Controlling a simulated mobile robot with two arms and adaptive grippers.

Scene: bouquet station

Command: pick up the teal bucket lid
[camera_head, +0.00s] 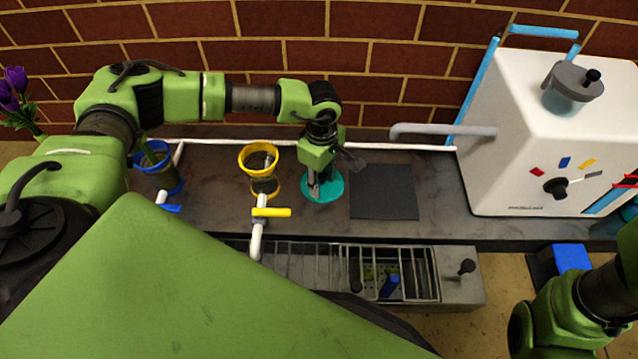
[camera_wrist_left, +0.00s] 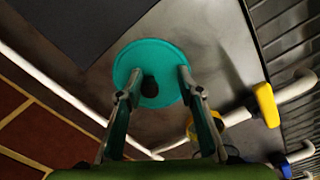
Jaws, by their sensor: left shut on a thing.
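The teal bucket lid (camera_head: 331,188) is a round disc with a dark knob, beside the dark square mat on the grey counter. It also shows in the left wrist view (camera_wrist_left: 155,52). My left gripper (camera_head: 315,188) points down over the lid, with its fingers on either side of the dark knob (camera_wrist_left: 149,87) in the wrist view. It is shut on the lid; the exact contact is hard to see. I cannot tell whether the lid is clear of the counter. Part of my right arm shows at the lower right, but its gripper is not visible.
A yellow-rimmed bucket (camera_head: 258,176) and a blue-rimmed bucket (camera_head: 166,177) stand left of the lid. A yellow-handled tap (camera_head: 272,212) is in front. The dark mat (camera_head: 383,192) is bare. A white machine (camera_head: 515,150) with a grey spout stands right. A wire rack (camera_head: 315,265) is below the counter edge.

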